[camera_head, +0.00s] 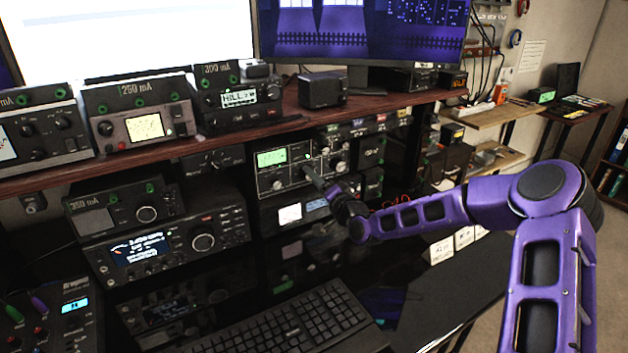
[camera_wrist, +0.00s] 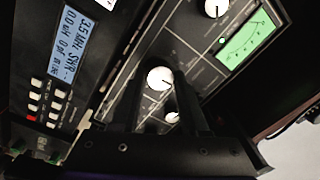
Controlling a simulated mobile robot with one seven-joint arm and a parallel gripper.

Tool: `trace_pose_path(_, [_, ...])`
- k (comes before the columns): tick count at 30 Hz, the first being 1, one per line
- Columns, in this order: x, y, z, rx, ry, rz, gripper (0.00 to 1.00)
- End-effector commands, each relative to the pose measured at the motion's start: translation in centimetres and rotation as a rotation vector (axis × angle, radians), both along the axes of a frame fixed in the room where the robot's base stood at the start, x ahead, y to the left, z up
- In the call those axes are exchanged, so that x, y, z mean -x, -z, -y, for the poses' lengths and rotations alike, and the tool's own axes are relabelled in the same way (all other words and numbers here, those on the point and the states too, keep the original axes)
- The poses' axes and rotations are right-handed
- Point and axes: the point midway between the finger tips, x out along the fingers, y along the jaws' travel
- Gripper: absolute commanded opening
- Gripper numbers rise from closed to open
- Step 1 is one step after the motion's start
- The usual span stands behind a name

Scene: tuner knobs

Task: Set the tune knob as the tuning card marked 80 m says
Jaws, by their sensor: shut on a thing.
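The tuner (camera_head: 292,178) stands on the desk under the shelf, with a green-lit meter and several pale knobs on its dark front. My gripper (camera_head: 312,174) reaches its front from the right. In the wrist view my gripper (camera_wrist: 161,82) has one finger on each side of a white knob (camera_wrist: 160,78) with a dark pointer line, and is shut on it. The knob's label is not readable, so I cannot tell if it is the tune knob. Several small white cards (camera_head: 441,250) stand on the desk at right; their writing is too small to read.
Another white knob (camera_wrist: 217,8) and the green meter (camera_wrist: 243,42) are beside the held knob in the wrist view. A smaller knob (camera_wrist: 172,117) is close to the fingers. A lit display (camera_wrist: 82,45) reads 3.5 MHz SWR. A keyboard (camera_head: 290,322) lies in front.

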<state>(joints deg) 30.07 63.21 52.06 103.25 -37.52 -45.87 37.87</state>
Motion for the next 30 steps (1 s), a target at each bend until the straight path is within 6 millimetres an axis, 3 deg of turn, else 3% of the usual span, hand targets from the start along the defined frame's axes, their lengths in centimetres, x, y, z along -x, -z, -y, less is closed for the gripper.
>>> trace_pose_path(18, [0.09, 0.15, -0.03, -0.444, 0.000, -0.302, 0.00])
trace_pose_path(30, [0.10, 0.13, -0.06, -0.576, 0.000, -0.391, 0.00])
